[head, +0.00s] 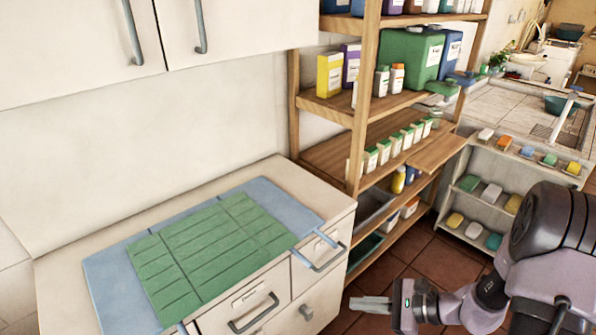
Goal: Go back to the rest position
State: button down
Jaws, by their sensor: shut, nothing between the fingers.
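My gripper (372,304) shows at the bottom right of the head view. It is shut and empty, its fingers pointing left. It hangs in front of the tiled floor, to the right of the white cabinet's drawers. My arm reaches in from the right edge of the picture.
A white cabinet (63,267) carries a blue mat (107,292) and a green panel (207,245). A wooden shelf (330,154) with bottles and containers stands behind. A low white rack (452,233) holds coloured blocks at right. Brown floor (427,258) shows between them.

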jog(key=s+a+r+n+h, duration=0.2)
jog(key=s+r+n+h, duration=0.3)
jog(key=r, duration=0.6)
jog(key=s+a+r+n+h, duration=0.3)
jog(key=s+r+n+h, duration=0.1)
jog(key=s+r+n, duration=0.5)
jog(key=s+r, duration=0.2)
jog(key=s, duration=0.1)
jog(key=shift+s+r+n+t+h, duration=0.15)
jog(key=shift+r+n+t+h, duration=0.15)
jog(key=shift+r+t+h, duration=0.1)
